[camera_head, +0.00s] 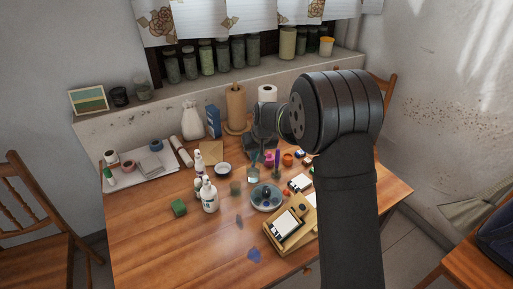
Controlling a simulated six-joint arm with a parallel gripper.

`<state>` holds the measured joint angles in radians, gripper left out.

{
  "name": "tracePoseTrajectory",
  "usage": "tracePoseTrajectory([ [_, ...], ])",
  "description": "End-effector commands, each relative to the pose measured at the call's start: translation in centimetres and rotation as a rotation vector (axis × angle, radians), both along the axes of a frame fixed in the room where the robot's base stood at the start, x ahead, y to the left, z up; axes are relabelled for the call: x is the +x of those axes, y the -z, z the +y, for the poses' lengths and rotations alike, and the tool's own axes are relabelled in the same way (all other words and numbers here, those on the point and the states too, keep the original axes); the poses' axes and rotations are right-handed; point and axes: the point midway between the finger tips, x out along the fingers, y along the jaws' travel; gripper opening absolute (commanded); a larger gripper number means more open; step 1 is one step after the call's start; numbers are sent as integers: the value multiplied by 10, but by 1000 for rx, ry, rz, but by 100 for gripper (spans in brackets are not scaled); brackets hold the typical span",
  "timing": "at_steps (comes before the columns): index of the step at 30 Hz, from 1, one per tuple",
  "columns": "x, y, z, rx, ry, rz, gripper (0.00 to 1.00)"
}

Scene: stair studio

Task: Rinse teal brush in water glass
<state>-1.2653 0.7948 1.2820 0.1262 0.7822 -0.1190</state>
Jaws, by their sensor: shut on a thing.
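My gripper (257,151) is small and dark in the head view, at the far middle of the table, partly hidden by my own arm. It is shut on the slim teal brush (255,160), which points down toward the table. The water glass (252,176) is a small clear glass directly below the gripper. The brush's lower end appears to be at or inside the glass; the picture is too small to tell whether the bristles touch water.
Small colored pots (288,159) sit right of the glass. The table's front left is clear.

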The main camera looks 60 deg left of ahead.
Motion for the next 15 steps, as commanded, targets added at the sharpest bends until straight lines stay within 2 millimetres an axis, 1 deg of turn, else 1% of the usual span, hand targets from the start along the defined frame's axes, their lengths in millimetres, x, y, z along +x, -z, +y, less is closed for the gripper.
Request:
tracePoseTrajectory([
  [6, 0, 23, 0, -1, 0, 0, 0],
  [12, 0, 40, 0, -1, 0, 1, 0],
  [15, 0, 46, 0, -1, 0, 1, 0],
])
